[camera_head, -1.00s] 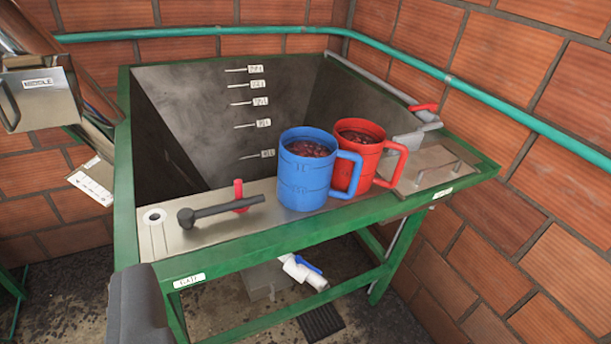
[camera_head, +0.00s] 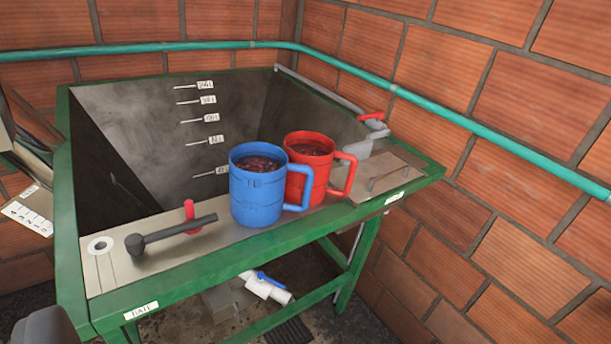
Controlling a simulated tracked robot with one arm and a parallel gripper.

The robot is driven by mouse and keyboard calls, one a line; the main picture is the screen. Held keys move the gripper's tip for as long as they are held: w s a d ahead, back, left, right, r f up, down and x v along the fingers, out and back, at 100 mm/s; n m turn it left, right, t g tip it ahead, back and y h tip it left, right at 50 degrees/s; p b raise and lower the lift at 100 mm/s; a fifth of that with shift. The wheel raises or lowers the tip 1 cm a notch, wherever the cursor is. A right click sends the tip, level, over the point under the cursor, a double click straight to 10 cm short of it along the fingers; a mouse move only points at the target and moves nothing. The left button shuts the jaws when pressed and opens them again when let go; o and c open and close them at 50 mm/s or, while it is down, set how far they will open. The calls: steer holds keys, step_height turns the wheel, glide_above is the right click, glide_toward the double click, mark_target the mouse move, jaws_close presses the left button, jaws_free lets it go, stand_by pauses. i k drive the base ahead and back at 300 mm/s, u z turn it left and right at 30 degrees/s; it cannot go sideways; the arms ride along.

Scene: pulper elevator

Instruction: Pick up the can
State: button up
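A blue can-like mug (camera_head: 258,200) with a side handle stands upright on the metal ledge (camera_head: 215,239) of the green-framed tank. A red mug (camera_head: 318,188) of the same kind stands just behind it to the right, partly hidden by the blue one. Both hold dark reddish contents. Both handles point right. I cannot tell which of the two is the can. My gripper is not in view.
A dark lever (camera_head: 170,235) and a small red handle (camera_head: 190,212) are on the ledge left of the mugs. The deep tank (camera_head: 175,130) opens behind them. A teal pipe (camera_head: 460,98) runs along brick walls. A white valve pipe (camera_head: 265,286) is below.

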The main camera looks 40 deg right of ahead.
mark_target(258, 171)
steer(key=k, duration=0.6)
steer(key=u, duration=0.1)
steer(key=i, duration=1.6)
steer(key=z, duration=0.75)
